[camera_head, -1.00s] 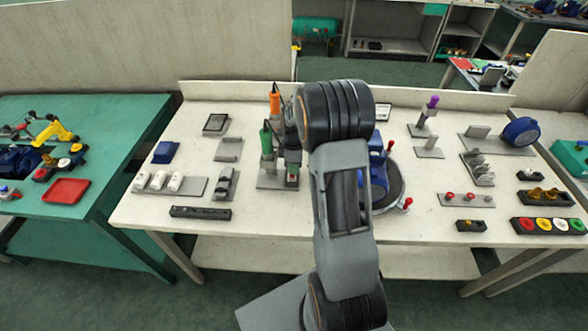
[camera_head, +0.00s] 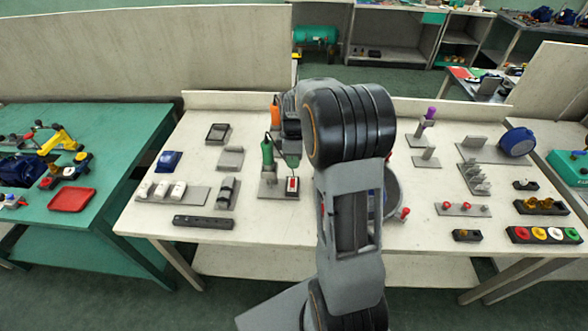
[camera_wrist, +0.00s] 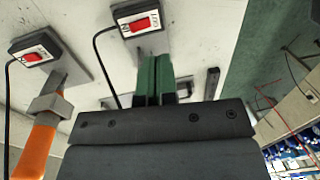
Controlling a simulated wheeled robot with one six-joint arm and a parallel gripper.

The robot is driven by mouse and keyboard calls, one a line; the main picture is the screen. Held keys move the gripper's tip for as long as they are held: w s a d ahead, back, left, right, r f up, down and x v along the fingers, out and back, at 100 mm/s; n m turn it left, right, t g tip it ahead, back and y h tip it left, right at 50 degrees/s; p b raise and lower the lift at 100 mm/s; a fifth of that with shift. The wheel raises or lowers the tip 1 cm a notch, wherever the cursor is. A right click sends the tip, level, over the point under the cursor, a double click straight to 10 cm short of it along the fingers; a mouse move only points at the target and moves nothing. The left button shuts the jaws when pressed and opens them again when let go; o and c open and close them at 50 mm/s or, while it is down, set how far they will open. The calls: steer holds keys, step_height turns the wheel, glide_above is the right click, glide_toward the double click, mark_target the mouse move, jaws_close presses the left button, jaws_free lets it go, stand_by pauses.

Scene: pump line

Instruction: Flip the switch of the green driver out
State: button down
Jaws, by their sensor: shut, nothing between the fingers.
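The green driver (camera_head: 267,150) stands upright in its holder, left of my gripper; in the wrist view my gripper's body hides it. Its switch (camera_head: 292,184) is a dark box with a red rocker on a white plate, in front and to the right of it. In the wrist view the switch (camera_wrist: 142,23) shows whole at the top, a black cable running from it. My gripper (camera_wrist: 155,60) has its green fingers shut and empty, pointing at the switch and apparently just short of it. In the head view the fingers (camera_head: 292,164) are above the switch. I cannot tell which way the rocker lies.
The orange driver (camera_wrist: 36,145) and its similar red-rocker switch (camera_wrist: 33,55) are on the left in the wrist view. My arm hides part of a round-based fixture (camera_head: 391,192).

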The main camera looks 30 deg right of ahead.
steer(key=shift+s+a+r, duration=0.1)
steer(key=shift+s+r, duration=0.1)
steer(key=shift+r, duration=0.85)
steer(key=shift+s+a+r, duration=0.1)
steer(key=shift+s+r, duration=0.05)
steer(key=shift+r, duration=0.9)
